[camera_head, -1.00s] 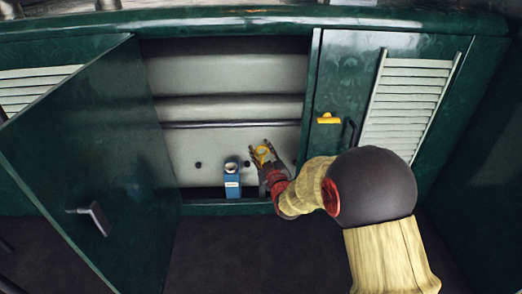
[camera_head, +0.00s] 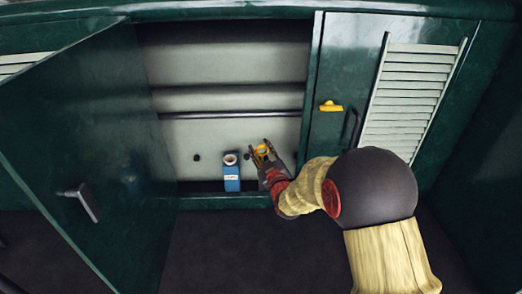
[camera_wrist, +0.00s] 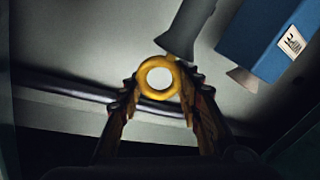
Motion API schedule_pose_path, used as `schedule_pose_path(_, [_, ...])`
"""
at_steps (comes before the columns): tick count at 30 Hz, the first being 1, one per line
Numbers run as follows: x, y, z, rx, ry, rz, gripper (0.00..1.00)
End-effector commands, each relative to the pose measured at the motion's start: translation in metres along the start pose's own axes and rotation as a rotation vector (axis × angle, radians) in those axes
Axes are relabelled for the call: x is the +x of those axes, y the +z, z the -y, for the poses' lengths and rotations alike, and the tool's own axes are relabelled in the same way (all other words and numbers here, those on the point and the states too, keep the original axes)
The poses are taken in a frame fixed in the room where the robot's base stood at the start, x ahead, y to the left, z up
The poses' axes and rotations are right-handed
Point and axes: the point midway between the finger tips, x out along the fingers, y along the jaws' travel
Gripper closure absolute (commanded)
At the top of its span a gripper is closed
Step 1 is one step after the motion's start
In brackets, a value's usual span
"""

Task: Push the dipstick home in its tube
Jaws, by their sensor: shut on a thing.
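The dipstick shows as a yellow ring handle (camera_wrist: 147,83) between my gripper's fingers in the wrist view. My gripper (camera_wrist: 160,92) is shut on it. In the head view my gripper (camera_head: 262,152) is inside the open locker, with the yellow ring (camera_head: 261,150) at its tips. A grey tube with a flared mouth (camera_wrist: 190,28) is just above and right of the ring in the wrist view. The dipstick's rod is not clearly visible, so I cannot tell how far it sits in the tube.
A blue can (camera_head: 232,178) with a pale open neck stands left of my gripper; it also shows in the wrist view (camera_wrist: 265,38). A dark rail (camera_head: 230,116) crosses the locker behind. The green door (camera_head: 90,150) stands open at left. A yellow latch (camera_head: 331,107) is on the right panel.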

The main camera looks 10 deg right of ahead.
Motion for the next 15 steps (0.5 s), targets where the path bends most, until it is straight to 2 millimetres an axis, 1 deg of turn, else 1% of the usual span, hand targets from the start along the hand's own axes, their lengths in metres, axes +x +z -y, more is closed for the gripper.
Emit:
schedule_pose_path(1, [-0.0007,0.0025,0.0014,0.0,-0.003,0.005,1.0])
schedule_pose_path(2, [-0.0007,0.0026,0.0015,0.0,-0.003,0.005,0.64])
schedule_pose_path(12, [-0.0005,0.0019,0.0011,0.0,-0.002,0.004,0.45])
schedule_pose_path(15, [-0.0005,0.0017,0.001,0.0,-0.002,0.003,0.44])
